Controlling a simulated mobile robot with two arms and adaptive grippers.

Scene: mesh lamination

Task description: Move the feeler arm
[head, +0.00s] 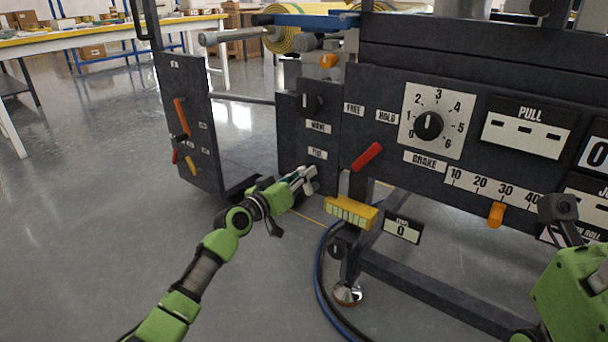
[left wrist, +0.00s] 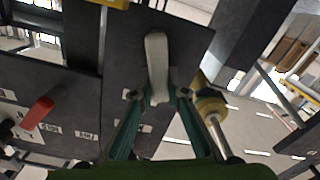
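A pale grey lever (left wrist: 157,62), which looks like the feeler arm, stands out from the dark machine panel in the left wrist view. My left gripper (left wrist: 159,95) is open. Its two fingertips are apart on either side of the lever's near end; I cannot tell if either touches. In the head view my left gripper (head: 304,180) is at the lower part of the narrow dark panel (head: 293,140), below its knob and small labels. There the fingers and the lever are hard to tell apart. My right arm (head: 572,292) shows at the lower right, its fingers out of view.
A red handle (head: 366,157) and a yellow block (head: 351,212) are close to the right of my left gripper. Blue and black hoses (head: 320,275) hang below. A brake dial (head: 428,125) and orange slider (head: 496,214) are farther right. The floor at left is clear.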

